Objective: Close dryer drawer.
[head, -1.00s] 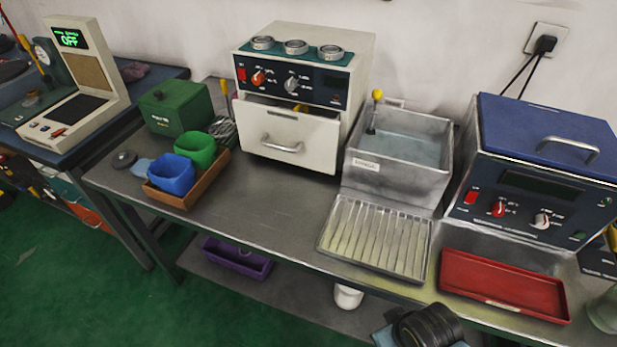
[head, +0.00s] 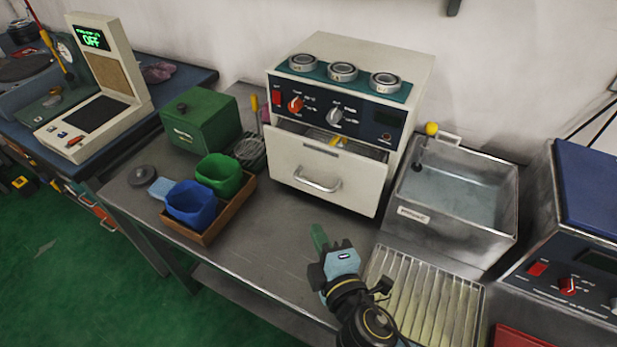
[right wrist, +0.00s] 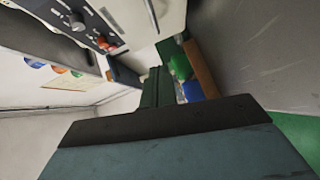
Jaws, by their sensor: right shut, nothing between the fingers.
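The dryer (head: 345,105) is a cream box with a dark control panel, standing at the back of the metal bench. Its drawer (head: 325,170) is pulled partly out, with a metal handle (head: 317,181) on the front and something yellow inside. My right gripper (head: 319,238) is shut and empty, in front of the drawer and below its handle, apart from it in the head view. In the right wrist view the gripper (right wrist: 158,88) points past the dryer's panel (right wrist: 85,22), which shows at the upper left. My left gripper is not in view.
Blue (head: 190,203) and green (head: 222,174) cups stand in a wooden tray (head: 236,208) to the left, with a green box (head: 200,122) behind. A metal basin (head: 455,195) is right of the dryer, with a ribbed drain tray (head: 432,300) before it. Three metal rings sit on the dryer.

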